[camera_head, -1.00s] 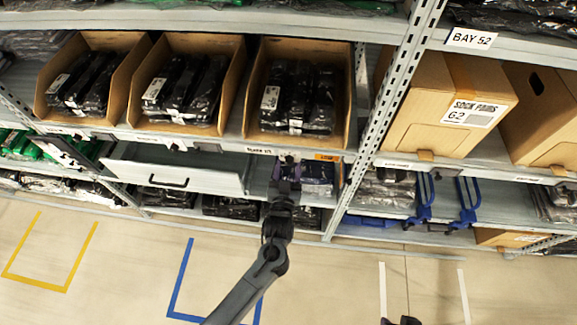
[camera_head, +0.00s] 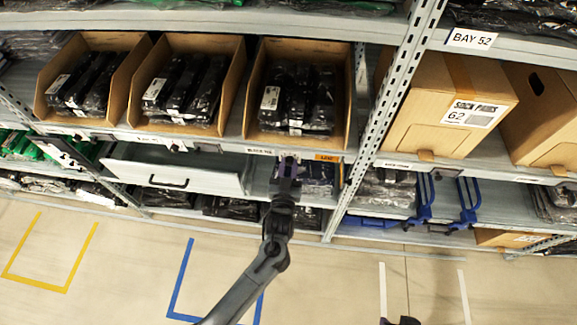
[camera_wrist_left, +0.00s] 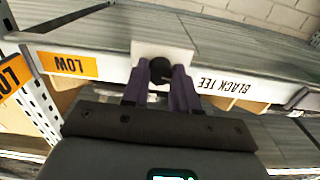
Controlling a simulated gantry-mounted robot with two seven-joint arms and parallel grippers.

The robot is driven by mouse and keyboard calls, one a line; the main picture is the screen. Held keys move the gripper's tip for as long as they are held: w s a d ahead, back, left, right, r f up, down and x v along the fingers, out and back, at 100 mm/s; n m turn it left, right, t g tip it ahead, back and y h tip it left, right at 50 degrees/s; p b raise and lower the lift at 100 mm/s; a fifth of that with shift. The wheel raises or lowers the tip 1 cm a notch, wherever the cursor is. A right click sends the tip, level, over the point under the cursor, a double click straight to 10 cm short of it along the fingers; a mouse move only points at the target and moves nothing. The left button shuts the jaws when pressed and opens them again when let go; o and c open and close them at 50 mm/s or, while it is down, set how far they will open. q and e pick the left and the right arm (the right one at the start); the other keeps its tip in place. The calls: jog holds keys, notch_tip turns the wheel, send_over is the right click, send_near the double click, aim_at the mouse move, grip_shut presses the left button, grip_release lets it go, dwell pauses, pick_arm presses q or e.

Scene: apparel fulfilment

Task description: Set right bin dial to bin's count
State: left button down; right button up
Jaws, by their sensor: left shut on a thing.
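The right bin (camera_head: 344,105) is an open cardboard bin on the shelf, holding black bagged packs (camera_head: 297,95) side by side. Its dial, a black knob (camera_wrist_left: 160,69) on a white plate (camera_wrist_left: 179,53), sits on the shelf edge between the LOW and BLACK TEE labels. My left gripper (camera_head: 288,162) is at the shelf edge below the bin. In the left wrist view its purple fingers (camera_wrist_left: 161,80) are shut on the knob from both sides. The gripper hides the dial in the head view, and I cannot read its setting. A dark tip of my right gripper (camera_head: 401,321) shows at the bottom edge.
Two similar bins stand to the left, the middle one (camera_head: 238,75) and the left one (camera_head: 44,92). An orange LOW label (camera_wrist_left: 68,64) and a BLACK TEE label (camera_wrist_left: 227,86) flank the dial. A rack post (camera_head: 386,105) rises to the right. A white drawer (camera_head: 205,180) is below left.

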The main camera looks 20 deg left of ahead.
pick_arm(q)
jog(key=m+p, duration=0.2)
jog(key=m, duration=0.1)
jog(key=shift+r+p, duration=0.2)
jog(key=shift+p, duration=0.15)
jog(key=m+p, duration=0.3)
jog(key=m, duration=0.1)
jog(key=shift+m, duration=0.3)
jog(key=m+p, duration=0.2)
jog(key=m, duration=0.2)
jog(key=shift+f+m+p, duration=0.15)
jog(key=shift+m+p, duration=0.6)
jog(key=shift+m, duration=1.35)
jog(key=c, duration=0.9)
grip_release()
jog(key=shift+o, duration=0.2)
